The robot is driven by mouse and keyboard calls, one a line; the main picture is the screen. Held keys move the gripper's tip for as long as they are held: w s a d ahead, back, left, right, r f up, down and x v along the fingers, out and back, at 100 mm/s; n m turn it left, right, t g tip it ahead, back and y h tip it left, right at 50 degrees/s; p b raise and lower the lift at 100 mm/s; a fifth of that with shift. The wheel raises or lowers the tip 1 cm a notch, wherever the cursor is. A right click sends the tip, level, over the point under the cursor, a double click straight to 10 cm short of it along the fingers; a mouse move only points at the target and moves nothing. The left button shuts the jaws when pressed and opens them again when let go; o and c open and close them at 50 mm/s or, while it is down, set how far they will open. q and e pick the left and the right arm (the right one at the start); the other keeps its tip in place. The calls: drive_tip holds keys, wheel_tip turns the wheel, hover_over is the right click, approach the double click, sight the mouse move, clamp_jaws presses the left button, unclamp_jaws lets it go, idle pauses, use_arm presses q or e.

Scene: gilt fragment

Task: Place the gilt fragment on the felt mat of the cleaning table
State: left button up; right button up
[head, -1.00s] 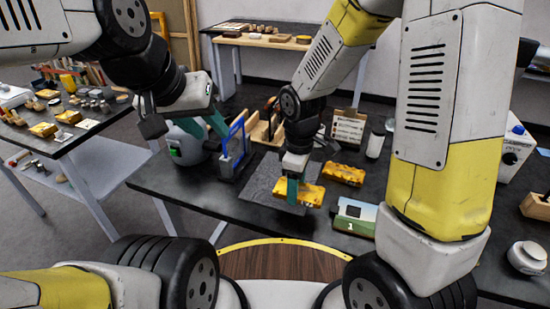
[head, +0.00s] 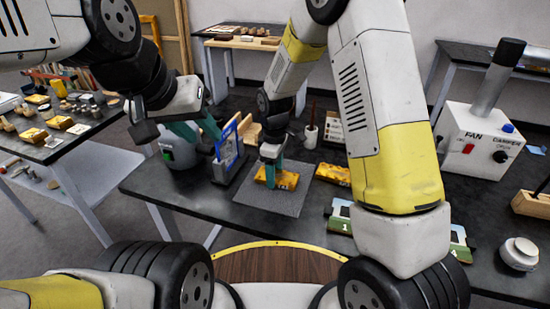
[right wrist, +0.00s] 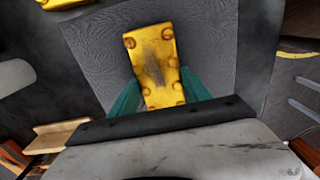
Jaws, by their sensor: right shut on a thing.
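The gilt fragment (head: 286,180), a yellow-gold block with darker knobs and a worn grey patch, is between the teal fingers of my right gripper (head: 271,172), which is shut on it. It is over the back part of the grey felt mat (head: 285,204), inside the mat's outline. In the right wrist view the fragment (right wrist: 152,55) covers the middle of the textured mat (right wrist: 215,45). I cannot tell whether it touches the mat. My left gripper (head: 198,130) is open and empty, beside a blue-framed stand left of the mat.
A second gilt piece (head: 333,174) lies right of the mat. The blue-framed stand (head: 228,155) is at the mat's left.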

drive_tip(key=o, duration=1.5)
wheel_tip(320, 180, up, 12)
drive_tip(key=s+d+r+m+t+y, duration=0.2)
drive_tip(key=s+d+r+m, duration=0.5)
drive_tip(key=r, duration=0.4)
drive_tip(key=s+d+r+m+t, duration=0.1)
drive_tip(key=s+d+m, duration=0.1)
drive_tip(key=s, duration=0.2)
drive_tip(key=s+d+r+m+t, duration=0.1)
drive_tip(key=s+d+r+m, duration=0.1)
drive_tip(key=s+d, duration=0.1)
drive_tip(key=s+d+r+m+t, duration=0.1)
drive_tip(key=s+d+m+t, duration=0.1)
drive_tip(key=s, duration=0.4)
drive_tip(key=shift+d+r+m, duration=0.2)
drive_tip(key=shift+d+m, duration=0.2)
drive_tip(key=shift+d, duration=0.15)
